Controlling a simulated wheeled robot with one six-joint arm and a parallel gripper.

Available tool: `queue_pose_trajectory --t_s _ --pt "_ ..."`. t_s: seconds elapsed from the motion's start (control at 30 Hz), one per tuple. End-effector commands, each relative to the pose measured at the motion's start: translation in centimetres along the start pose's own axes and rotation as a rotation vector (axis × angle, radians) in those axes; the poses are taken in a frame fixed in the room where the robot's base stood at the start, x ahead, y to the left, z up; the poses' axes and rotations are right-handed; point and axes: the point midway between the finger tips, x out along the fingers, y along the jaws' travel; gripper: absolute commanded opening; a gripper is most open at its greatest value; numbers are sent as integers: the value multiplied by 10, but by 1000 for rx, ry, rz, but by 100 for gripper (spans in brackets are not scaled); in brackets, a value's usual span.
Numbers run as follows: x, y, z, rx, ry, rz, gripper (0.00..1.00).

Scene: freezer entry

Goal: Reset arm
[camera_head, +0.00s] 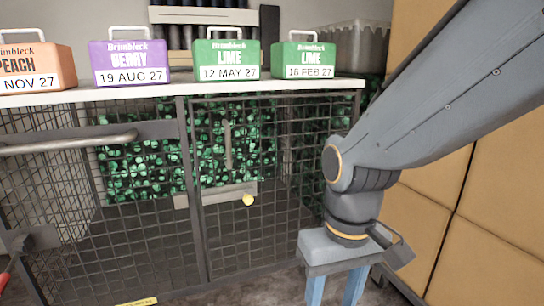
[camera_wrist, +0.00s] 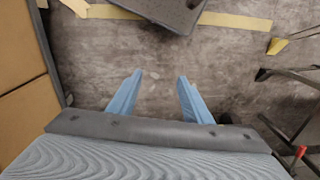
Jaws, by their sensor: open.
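My gripper (camera_wrist: 157,88) is open and empty, with its two blue fingers apart above the grey floor in the wrist view. In the head view my arm reaches in from the upper right. My gripper (camera_head: 336,290) hangs fingers down at the lower right, in front of the wire mesh cage, and its fingertips are cut off by the bottom edge. Nothing shows between the fingers.
A white shelf (camera_head: 180,91) carries an orange peach tub (camera_head: 35,66), a purple berry tub (camera_head: 127,62) and two green lime tubs (camera_head: 226,58) (camera_head: 303,58). The mesh cage (camera_head: 232,240) stands below. Tan wall panels (camera_head: 500,215) rise at right. Bare floor (camera_wrist: 150,60) lies below the fingers.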

Motion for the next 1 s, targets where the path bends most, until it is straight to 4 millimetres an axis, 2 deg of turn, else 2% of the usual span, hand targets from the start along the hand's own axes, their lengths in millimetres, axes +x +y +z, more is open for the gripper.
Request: queue_pose_trajectory --t_s 0.03,0.6,0.8,1.0 --pt "-11 4 2 16 -2 2 45" --pt "-97 64 22 218 -6 31 45" --pt "-114 80 30 266 -5 37 45" --pt "-116 84 32 280 -5 39 45"
